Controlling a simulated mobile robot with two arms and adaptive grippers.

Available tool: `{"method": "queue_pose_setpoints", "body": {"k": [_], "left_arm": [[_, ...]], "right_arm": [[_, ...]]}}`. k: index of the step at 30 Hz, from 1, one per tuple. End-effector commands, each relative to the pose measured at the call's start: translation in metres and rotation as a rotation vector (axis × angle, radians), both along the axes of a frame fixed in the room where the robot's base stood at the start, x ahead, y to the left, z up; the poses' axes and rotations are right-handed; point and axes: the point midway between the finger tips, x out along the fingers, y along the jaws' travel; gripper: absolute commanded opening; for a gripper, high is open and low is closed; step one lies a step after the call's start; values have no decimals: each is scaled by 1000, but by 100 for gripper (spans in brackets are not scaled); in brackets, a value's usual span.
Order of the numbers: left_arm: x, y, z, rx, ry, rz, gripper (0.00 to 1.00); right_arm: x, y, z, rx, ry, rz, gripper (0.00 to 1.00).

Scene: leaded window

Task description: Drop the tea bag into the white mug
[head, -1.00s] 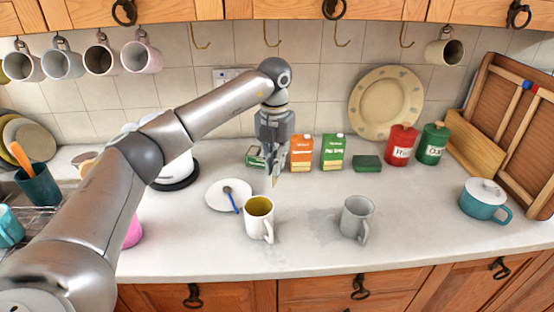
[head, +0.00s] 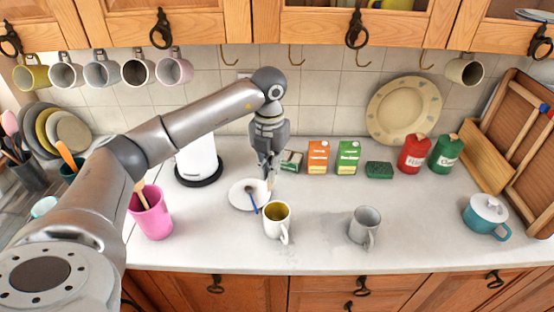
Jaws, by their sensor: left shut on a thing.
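The white mug (head: 284,229) with a yellow inside stands upright on the counter. My left gripper (head: 268,171) points down behind the mug and a little to its left, above the back right edge of the saucer. It is shut on a small pale thing at its fingertips, the tea bag (head: 270,184), which shows only as a small patch. The tea bag is apart from the mug. My right gripper is not in view.
A saucer (head: 238,201) with a blue-handled spoon lies just left of the mug. A grey mug (head: 362,228) stands to the right. A pink cup (head: 152,218) stands left. The front right counter is clear.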

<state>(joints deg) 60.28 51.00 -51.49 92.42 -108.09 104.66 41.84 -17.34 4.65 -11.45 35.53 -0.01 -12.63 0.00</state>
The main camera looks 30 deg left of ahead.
Motion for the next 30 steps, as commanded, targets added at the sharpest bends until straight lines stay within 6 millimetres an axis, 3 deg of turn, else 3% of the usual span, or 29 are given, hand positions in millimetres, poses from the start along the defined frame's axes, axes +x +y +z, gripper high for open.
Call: {"method": "queue_pose_setpoints", "body": {"k": [5, 19, 29, 30], "left_arm": [[-2, 0, -6, 0, -1, 1, 0], [-1, 0, -56, 1, -1, 1, 0], [-1, 0, -59, 0, -1, 0, 0], [-1, 0, -59, 0, -1, 0, 8]], "right_arm": [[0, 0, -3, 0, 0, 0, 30], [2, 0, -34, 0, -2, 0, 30], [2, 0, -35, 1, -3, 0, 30], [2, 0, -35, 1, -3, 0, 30]]}}
